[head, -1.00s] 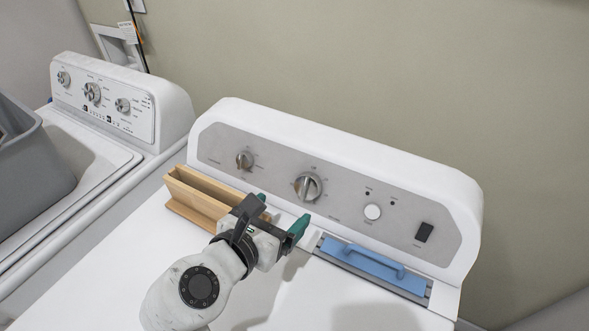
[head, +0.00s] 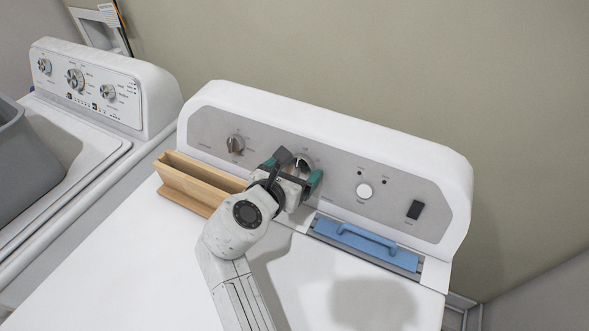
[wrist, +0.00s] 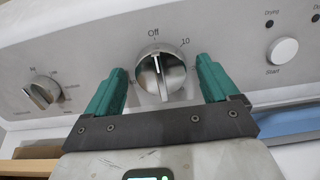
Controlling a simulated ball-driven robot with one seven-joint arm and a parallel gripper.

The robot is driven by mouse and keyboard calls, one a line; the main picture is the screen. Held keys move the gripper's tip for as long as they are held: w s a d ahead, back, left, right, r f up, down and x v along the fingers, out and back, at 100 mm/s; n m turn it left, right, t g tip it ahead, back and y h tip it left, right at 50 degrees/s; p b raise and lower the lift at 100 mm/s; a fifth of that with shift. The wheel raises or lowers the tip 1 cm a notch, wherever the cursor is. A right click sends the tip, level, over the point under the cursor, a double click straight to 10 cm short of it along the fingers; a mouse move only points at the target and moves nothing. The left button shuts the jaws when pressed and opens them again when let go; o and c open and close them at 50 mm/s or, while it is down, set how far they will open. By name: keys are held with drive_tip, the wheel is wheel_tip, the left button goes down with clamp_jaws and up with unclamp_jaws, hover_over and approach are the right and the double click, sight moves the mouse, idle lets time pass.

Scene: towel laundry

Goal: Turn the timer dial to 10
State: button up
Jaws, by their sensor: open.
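The timer dial (wrist: 160,72) is a round silver knob on the dryer's grey control panel. In the wrist view its white pointer line points up toward the "Off" mark, with "10" printed to the upper right. In the head view the dial (head: 303,164) is partly hidden by my gripper. My gripper (head: 298,172) is open in front of the dial. In the wrist view its green fingers (wrist: 163,90) stand on either side of the dial, with gaps visible between fingers and knob.
A second knob (head: 236,144) is left of the dial, and a white start button (head: 364,191) is right of it. A wooden box (head: 195,181) and a blue-handled lint screen (head: 366,244) flank my arm. A washer (head: 90,90) stands at left.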

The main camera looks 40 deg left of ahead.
drive_tip(key=c, duration=1)
drive_tip(key=shift+m, duration=0.4)
drive_tip(key=m+p, duration=0.1)
drive_tip(key=m, duration=0.3)
drive_tip(key=shift+d+m, duration=0.1)
drive_tip(key=shift+m, duration=0.2)
drive_tip(key=shift+m+h+b, duration=0.3)
drive_tip(key=shift+m, duration=2.1)
